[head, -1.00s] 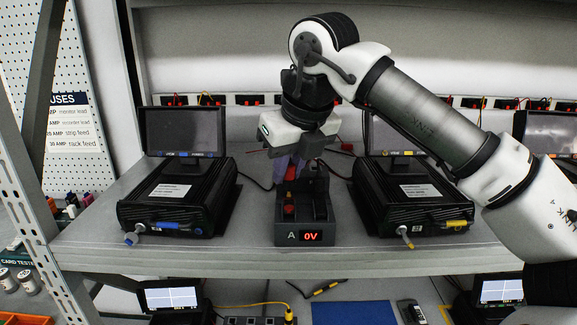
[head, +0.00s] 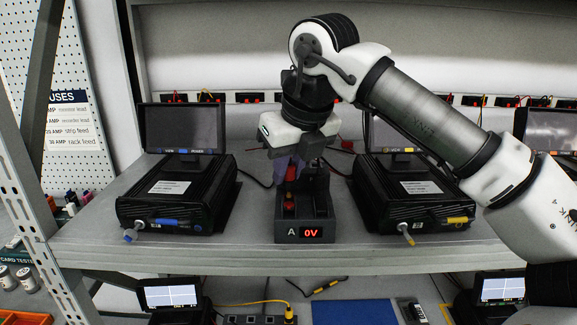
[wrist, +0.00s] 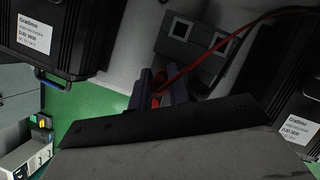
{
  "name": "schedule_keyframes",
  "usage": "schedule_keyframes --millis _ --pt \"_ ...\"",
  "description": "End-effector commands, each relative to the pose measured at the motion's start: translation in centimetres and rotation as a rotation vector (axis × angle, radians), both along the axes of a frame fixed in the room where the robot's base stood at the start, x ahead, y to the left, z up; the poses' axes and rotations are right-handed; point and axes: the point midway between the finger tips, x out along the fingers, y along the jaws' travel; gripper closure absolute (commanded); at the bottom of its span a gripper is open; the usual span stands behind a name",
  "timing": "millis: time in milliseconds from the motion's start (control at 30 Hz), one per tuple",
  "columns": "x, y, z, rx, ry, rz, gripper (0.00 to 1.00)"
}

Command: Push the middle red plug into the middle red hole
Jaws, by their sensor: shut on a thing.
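A dark grey stand (head: 281,228) marked "A", with a red "0V" display, sits on the bench at the centre of the head view. A red piece (head: 289,207) shows low on its left side. My gripper (head: 288,178) points down over the stand's left part. Its purple-grey fingers are shut on a red plug (head: 291,173), which also shows between the fingers in the wrist view (wrist: 160,82). A red lead runs from it towards the upper right there. The plug's tip and the holes are hidden, so I cannot tell whether they touch.
Black units stand left (head: 176,196) and right (head: 408,196) of the stand, each with a monitor behind. A red lead lies on the bench behind. Several sockets line the back wall. The bench's front edge (head: 290,264) is close before the stand.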

Motion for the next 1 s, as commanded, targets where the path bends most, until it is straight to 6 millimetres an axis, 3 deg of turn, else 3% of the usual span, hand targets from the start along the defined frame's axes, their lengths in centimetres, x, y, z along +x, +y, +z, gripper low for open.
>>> schedule_keyframes --millis 1000 --pt "0.0 0.0 -1.2 -0.001 0.001 0.0 0.97"
